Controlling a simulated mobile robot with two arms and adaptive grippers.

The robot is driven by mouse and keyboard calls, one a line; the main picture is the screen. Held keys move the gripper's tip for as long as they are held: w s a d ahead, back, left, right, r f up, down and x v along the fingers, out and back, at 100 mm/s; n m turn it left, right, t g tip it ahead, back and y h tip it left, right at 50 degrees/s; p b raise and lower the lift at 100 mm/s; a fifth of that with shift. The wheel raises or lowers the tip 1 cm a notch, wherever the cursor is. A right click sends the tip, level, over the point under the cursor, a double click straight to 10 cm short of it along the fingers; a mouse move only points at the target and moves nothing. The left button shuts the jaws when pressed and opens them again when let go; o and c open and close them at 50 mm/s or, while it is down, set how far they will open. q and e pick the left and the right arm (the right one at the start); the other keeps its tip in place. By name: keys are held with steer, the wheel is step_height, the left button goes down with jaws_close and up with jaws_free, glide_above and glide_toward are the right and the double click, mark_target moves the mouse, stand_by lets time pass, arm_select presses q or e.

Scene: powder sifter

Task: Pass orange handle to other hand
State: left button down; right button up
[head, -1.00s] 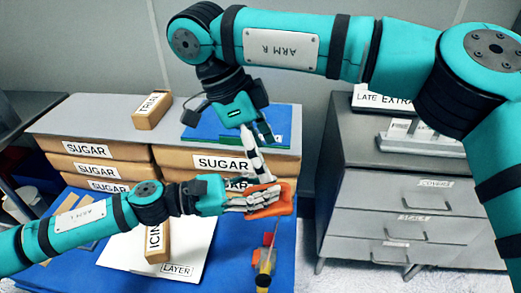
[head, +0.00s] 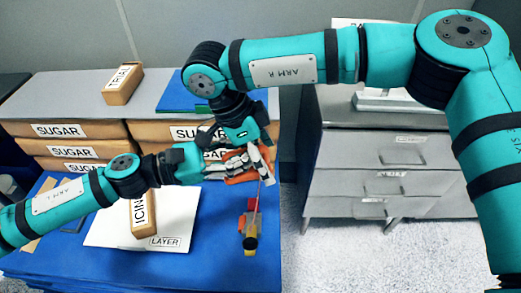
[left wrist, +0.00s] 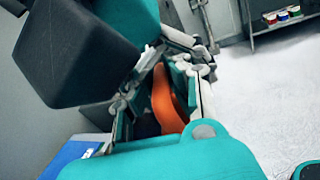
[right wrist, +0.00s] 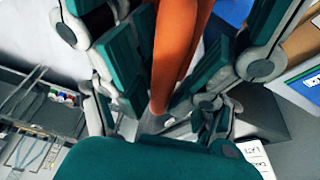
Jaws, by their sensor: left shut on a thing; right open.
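The orange handle (head: 236,178) is held in my left gripper (head: 216,166) above the blue table. My right gripper (head: 258,160) reaches down from above to the same handle and partly hides it in the head view. In the right wrist view the handle (right wrist: 178,50) runs between the open right fingers; I cannot tell whether they touch it. In the left wrist view the handle (left wrist: 163,100) shows between the left fingers, with parts of the right gripper close by.
An orange, red and yellow tool (head: 250,228) lies below the grippers. A box marked ICING (head: 143,215) stands on a white LAYER sheet (head: 176,228). SUGAR boxes (head: 62,130) are stacked behind, with a TRIAL box (head: 122,86) above. A grey drawer cabinet (head: 385,165) is at right.

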steer(key=shift+c, duration=0.3)
steer(key=c, duration=1.3)
arm_select(q)
steer(key=c, duration=1.2)
jaws_free()
steer(key=shift+s, duration=0.1)
steer(key=shift+c, duration=0.2)
arm_select(e)
steer(key=shift+c, duration=0.2)
arm_select(q)
steer(key=shift+s+d, duration=0.1)
steer(key=shift+s, duration=0.05)
arm_select(e)
steer(key=shift+w, duration=0.1)
steer(key=shift+o, duration=0.2)
